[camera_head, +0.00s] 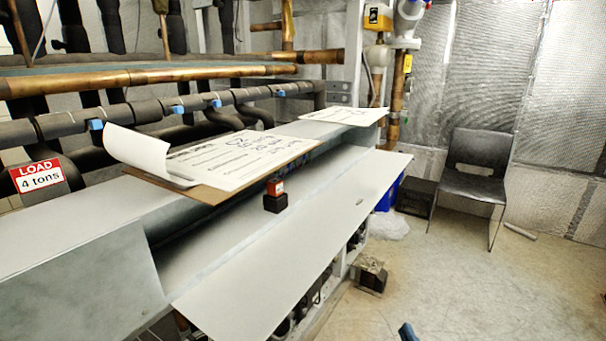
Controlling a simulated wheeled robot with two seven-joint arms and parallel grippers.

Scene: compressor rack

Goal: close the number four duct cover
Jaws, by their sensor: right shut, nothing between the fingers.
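A long light-grey duct cover (300,245) stands open, swung out and down toward the room from the grey duct (80,265). I cannot read a number on it. The duct's inside shows as a dark gap behind the cover. Only a small blue and dark tip of my right gripper (408,333) shows at the bottom edge. It is shut and empty, to the right of the cover and apart from it in the picture. My left gripper is not in view.
A clipboard with papers (235,160) lies on the duct top, overhanging the opening. A small red-and-black block (275,195) is at the opening. A black chair (475,175) and a dark box (417,197) stand by the wall. The floor (480,280) at right is mostly clear.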

